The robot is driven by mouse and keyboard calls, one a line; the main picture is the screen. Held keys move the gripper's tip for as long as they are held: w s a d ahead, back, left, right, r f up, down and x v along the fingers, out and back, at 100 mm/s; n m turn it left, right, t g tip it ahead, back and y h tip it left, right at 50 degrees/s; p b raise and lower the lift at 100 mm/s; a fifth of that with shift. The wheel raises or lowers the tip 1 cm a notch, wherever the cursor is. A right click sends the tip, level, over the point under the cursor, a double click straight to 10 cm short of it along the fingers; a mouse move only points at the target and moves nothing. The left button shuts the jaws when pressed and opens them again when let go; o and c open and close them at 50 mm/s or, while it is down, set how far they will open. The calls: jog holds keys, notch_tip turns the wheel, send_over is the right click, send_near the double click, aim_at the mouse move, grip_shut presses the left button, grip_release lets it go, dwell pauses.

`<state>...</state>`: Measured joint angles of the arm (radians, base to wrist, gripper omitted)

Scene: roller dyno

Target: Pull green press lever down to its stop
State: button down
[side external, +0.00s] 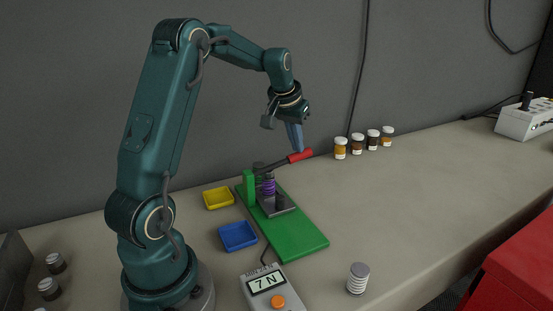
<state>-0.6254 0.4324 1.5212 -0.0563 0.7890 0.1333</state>
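The green press (289,236) stands on the bench, with a green base plate and a green upright (249,187). Its lever (274,166) is a dark bar that slopes up to the right and ends in a red grip (300,156). A purple spring (268,187) sits under the lever. My gripper (296,148) points down right at the red grip, from above. Its fingers overlap the grip's upper edge in this view. I cannot tell whether they touch it, or whether they are open or shut.
A meter (270,286) reading "7 N" stands in front of the press. A yellow tray (218,198) and a blue tray (238,236) lie to its left. Several small jars (357,144) stand behind right. A ribbed cylinder (358,279) stands in front right. The bench's right side is mostly clear.

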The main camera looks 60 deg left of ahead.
jog(key=shift+f, duration=1.2)
dwell(0.3)
notch_tip(320, 180, up, 10)
dwell(1.2)
jog(key=shift+r, duration=0.1)
